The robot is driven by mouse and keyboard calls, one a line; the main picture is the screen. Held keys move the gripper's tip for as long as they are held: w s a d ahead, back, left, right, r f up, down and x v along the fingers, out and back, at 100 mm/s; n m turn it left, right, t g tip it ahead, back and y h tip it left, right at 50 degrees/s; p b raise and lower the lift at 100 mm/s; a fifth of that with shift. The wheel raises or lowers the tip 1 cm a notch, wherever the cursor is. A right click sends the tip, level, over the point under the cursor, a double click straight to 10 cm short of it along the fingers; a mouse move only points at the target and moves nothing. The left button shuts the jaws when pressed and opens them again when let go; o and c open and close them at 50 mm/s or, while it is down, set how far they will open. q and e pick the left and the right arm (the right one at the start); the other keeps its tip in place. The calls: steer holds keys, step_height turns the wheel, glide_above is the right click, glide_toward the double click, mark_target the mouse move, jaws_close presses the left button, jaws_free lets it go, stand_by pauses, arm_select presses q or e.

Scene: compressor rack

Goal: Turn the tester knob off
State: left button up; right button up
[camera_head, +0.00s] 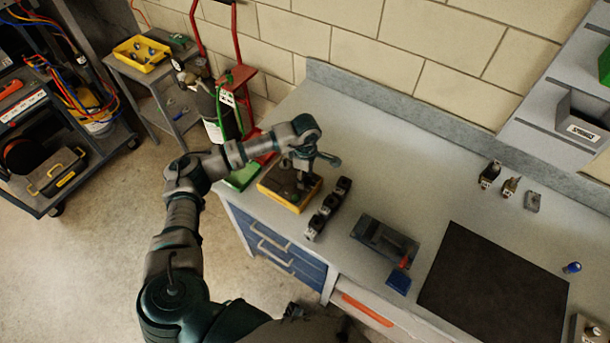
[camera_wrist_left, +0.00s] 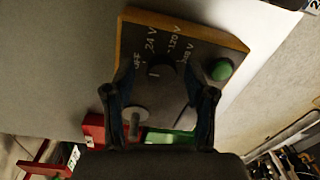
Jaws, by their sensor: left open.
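The tester (camera_head: 273,193) is a yellow-edged box with a dark top, on the left end of the grey bench. In the left wrist view its panel (camera_wrist_left: 185,38) carries the labels OFF, 24 V, 120 V and another voltage. The dark round knob (camera_wrist_left: 164,68) sits below the labels, with a small pale mark on its left side. I cannot tell for sure which label it points to. A green button (camera_wrist_left: 221,69) is to its right. My left gripper (camera_head: 312,176) is above the tester, open, its fingers (camera_wrist_left: 163,98) spread to either side of the knob's lower area, apparently not gripping it.
A grey device (camera_head: 385,241) and a black mat (camera_head: 493,281) are further right. A red hand truck with a cylinder (camera_head: 216,112) stands beyond the bench's left end.

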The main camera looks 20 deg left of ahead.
arm_select(q)
step_height(320, 180, up, 12)
steer(key=shift+w, duration=0.35)
steer(key=shift+a+f, duration=0.1)
steer(key=shift+f, duration=0.05)
stand_by(0.3)
